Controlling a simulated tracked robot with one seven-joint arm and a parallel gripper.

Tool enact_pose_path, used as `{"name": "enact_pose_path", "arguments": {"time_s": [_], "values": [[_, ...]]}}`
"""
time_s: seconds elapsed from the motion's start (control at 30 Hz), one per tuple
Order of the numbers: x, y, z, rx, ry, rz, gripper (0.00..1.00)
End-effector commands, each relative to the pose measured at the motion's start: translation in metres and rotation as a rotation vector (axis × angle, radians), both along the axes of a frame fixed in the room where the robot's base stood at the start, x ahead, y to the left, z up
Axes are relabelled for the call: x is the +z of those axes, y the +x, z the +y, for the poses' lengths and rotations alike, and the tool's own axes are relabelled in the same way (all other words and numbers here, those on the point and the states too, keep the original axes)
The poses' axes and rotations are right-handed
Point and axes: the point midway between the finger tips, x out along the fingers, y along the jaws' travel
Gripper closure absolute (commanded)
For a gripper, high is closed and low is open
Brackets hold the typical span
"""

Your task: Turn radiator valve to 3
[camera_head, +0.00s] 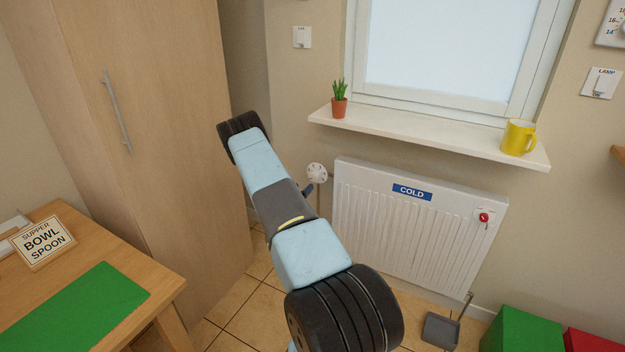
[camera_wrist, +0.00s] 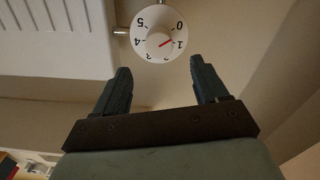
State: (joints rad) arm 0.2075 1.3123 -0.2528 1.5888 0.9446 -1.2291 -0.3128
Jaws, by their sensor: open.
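The radiator valve is a round white dial (camera_wrist: 158,22) with black numbers around its face, seen upside down in the wrist view. Its red pointer line points to the right, near the 1. In the head view the valve (camera_head: 317,172) sits at the radiator's upper left corner. My gripper (camera_wrist: 159,66) is open, with its two dark fingers apart and nothing between them. The dial lies just beyond the fingertips, roughly centred between them, and does not look touched. In the head view my arm hides most of the gripper; a dark finger shows just below the valve.
The white radiator (camera_head: 400,225) bears a blue COLD sign (camera_head: 412,192) and a red knob (camera_head: 484,217). Above it, a windowsill (camera_head: 430,135) holds a potted plant (camera_head: 339,100) and a yellow mug (camera_head: 518,138). A tall wooden cupboard (camera_head: 160,180) stands left of my arm.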

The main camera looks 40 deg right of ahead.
Motion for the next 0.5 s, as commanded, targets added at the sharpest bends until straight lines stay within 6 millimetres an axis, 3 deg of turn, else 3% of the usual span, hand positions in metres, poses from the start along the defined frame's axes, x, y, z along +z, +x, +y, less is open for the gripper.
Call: {"name": "enact_pose_path", "arguments": {"time_s": [0.2,0.5], "values": [[0.000,0.015,-0.037,-0.001,0.001,-0.002,0.27],[0.000,0.032,-0.076,0.000,0.000,-0.001,0.27]]}}
